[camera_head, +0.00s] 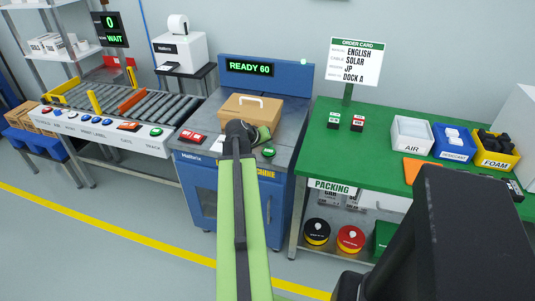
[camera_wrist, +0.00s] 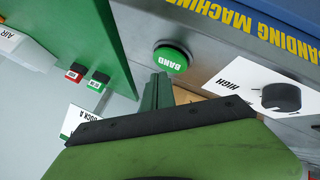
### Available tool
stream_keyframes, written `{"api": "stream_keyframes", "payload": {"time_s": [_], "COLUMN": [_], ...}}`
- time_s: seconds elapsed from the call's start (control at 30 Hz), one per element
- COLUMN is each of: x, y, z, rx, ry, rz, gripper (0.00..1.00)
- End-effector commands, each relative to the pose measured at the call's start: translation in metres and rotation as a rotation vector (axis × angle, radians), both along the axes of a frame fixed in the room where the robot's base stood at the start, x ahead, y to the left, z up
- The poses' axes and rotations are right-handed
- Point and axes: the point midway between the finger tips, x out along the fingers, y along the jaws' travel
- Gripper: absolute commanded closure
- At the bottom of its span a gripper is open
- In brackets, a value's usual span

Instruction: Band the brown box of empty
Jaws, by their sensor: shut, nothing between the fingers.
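The brown box (camera_head: 248,106) with a pale handle sits on top of the blue banding machine (camera_head: 203,190); a small part of it shows behind my gripper in the wrist view (camera_wrist: 184,95). The display panel (camera_head: 258,68) behind the box reads READY 60. My gripper (camera_wrist: 160,78) is shut and empty, its tip close to the round green BAND button (camera_wrist: 170,57). I cannot tell whether they touch. In the head view my arm hides part of the box's front, and the green button (camera_head: 268,152) shows just right of my arm's end.
A black dial (camera_wrist: 281,97) on a white plate marked HIGH is beside the button. A roller conveyor (camera_head: 135,105) stands at left, its display (camera_head: 110,29) reading 0 and WAIT. A green packing table (camera_head: 370,150) with bins and an order card (camera_head: 356,63) stands at right.

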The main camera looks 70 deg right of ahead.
Motion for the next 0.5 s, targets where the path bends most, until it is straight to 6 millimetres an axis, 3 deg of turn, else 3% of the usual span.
{"api": "stream_keyframes", "payload": {"time_s": [0.5], "x": [0.0010], "y": [0.0000], "z": [-0.0085], "rx": [0.000], "ry": [0.000], "rz": [0.000], "gripper": [1.00]}}
